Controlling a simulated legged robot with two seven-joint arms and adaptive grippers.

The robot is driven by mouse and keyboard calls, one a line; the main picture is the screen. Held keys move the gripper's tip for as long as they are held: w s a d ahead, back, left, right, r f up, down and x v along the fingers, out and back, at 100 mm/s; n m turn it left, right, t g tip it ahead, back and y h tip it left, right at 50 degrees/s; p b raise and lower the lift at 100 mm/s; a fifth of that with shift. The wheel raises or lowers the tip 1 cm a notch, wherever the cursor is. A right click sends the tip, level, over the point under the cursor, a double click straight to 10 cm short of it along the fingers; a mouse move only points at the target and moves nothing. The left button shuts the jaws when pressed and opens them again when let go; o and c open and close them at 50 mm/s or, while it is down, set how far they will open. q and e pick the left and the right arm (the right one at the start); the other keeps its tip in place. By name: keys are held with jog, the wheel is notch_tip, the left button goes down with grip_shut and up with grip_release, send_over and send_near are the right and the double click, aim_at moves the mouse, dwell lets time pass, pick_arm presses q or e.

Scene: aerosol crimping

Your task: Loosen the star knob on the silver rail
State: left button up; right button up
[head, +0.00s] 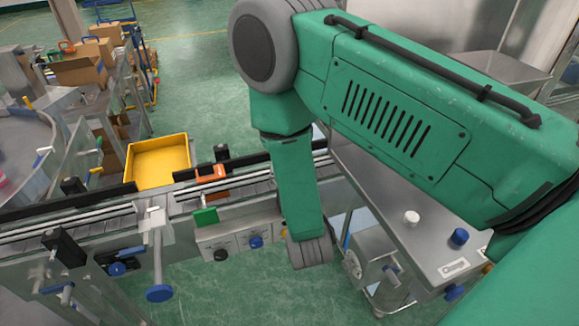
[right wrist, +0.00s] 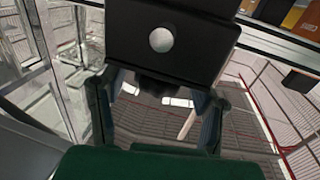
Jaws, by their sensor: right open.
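The silver guide rails (head: 80,223) run along the conveyor in the head view. Black clamp blocks sit along them, one at the front left (head: 64,246). Dark and blue knobs hang by the conveyor, including a large blue one (head: 160,292); I cannot tell which is the star knob. My right arm covers the right of the head view, and its gripper is hidden there. In the right wrist view my right gripper (right wrist: 158,88) is open. A black block (right wrist: 165,45) with a round pale disc is just beyond its fingers; contact is unclear. My left gripper is out of view.
A yellow tray (head: 160,162) stands behind the conveyor, near an orange part (head: 210,174). A control box (head: 238,240) with knobs is at the front. A steel cabinet (head: 430,235) with a white and a blue knob stands at right. Green floor lies in front.

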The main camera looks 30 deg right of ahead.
jog(key=v, duration=1.1)
jog(key=shift+s+a, duration=0.25)
jog(key=shift+s, duration=0.05)
